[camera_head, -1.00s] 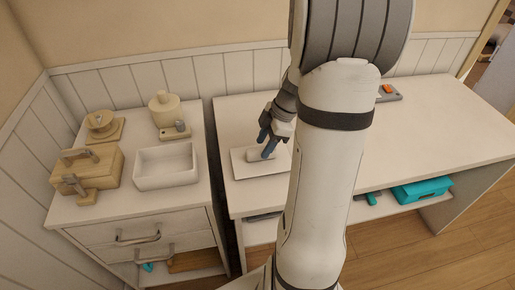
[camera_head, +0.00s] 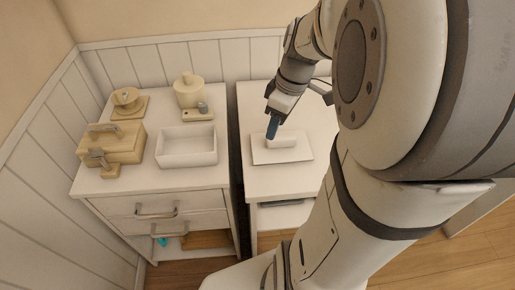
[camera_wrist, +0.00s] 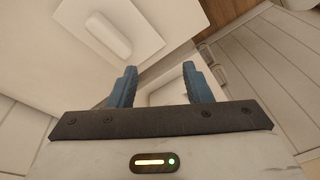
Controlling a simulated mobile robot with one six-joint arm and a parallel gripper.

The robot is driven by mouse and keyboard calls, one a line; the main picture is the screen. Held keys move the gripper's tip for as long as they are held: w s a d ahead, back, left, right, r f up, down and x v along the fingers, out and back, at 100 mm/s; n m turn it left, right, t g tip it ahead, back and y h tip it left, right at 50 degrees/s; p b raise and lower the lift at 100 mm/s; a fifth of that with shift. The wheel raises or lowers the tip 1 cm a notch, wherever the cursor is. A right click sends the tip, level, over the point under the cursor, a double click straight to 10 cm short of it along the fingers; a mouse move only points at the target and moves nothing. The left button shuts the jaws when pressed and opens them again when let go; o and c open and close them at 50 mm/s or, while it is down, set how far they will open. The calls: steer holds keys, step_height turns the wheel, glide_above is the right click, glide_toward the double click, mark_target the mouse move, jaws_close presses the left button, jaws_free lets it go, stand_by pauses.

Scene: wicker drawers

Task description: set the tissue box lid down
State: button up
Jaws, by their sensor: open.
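The tissue box lid (camera_head: 261,157), a flat white plate with a raised rounded block on top, lies flat on the white table at right. It also shows at the upper left of the wrist view (camera_wrist: 140,42). My gripper (camera_head: 272,130) appears just above the raised block in the head view. In the wrist view its blue fingers (camera_wrist: 163,82) are spread apart with nothing held, and the lid lies to their upper left. A white open-topped box (camera_head: 187,161) stands on the cabinet to the left.
On the cabinet are a wooden box with a handle (camera_head: 112,149), a small wooden tap-like piece (camera_head: 99,160), a round wooden piece (camera_head: 126,99), a beige canister (camera_head: 188,92) and a small dispenser (camera_head: 198,115). A narrow gap (camera_head: 238,170) separates cabinet and table.

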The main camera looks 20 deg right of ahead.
steer(key=s+a+m+t+h, duration=0.1)
steer(key=s+a+m+h, duration=0.1)
steer(key=s+a+m, duration=0.4)
steer(key=shift+s+a+f+m, duration=0.2)
steer(key=shift+s+a+m, duration=0.15)
steer(key=shift+a+m, duration=0.85)
step_height(320, 180, up, 9)
steer(key=p, duration=0.8)
steer(key=shift+s+t, duration=0.35)
steer(key=shift+t, duration=0.05)
steer(key=shift+d, duration=0.1)
steer(key=shift+c, duration=0.8)
